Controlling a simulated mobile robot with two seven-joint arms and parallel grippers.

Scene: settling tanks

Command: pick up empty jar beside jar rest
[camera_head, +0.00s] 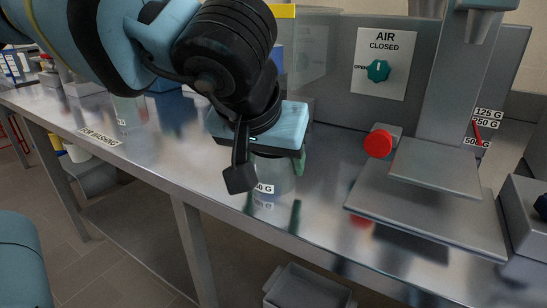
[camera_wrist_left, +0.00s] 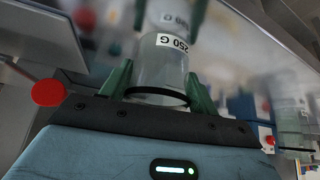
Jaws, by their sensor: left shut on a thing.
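The clear jar (camera_head: 277,178) is at the steel counter below my left gripper (camera_head: 273,168), its "50 G" label end showing. It looks upright; I cannot tell whether its base touches the counter. In the left wrist view the jar (camera_wrist_left: 162,73) has a "250 G" label and a dark-rimmed open mouth towards the camera; it looks empty. The green fingers of my left gripper (camera_wrist_left: 160,88) are on both sides of the jar, shut on it. In the head view the wrist hides the jar's top. My right gripper is not in view.
A grey dispenser column (camera_head: 452,90) with a raised plate (camera_head: 437,167) and a red knob (camera_head: 378,143) stands right of the jar. An "AIR CLOSED" panel (camera_head: 383,62) is behind. The counter's front edge is close. Bare counter (camera_head: 165,150) lies left, near a "FOR WASHING" label (camera_head: 99,138).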

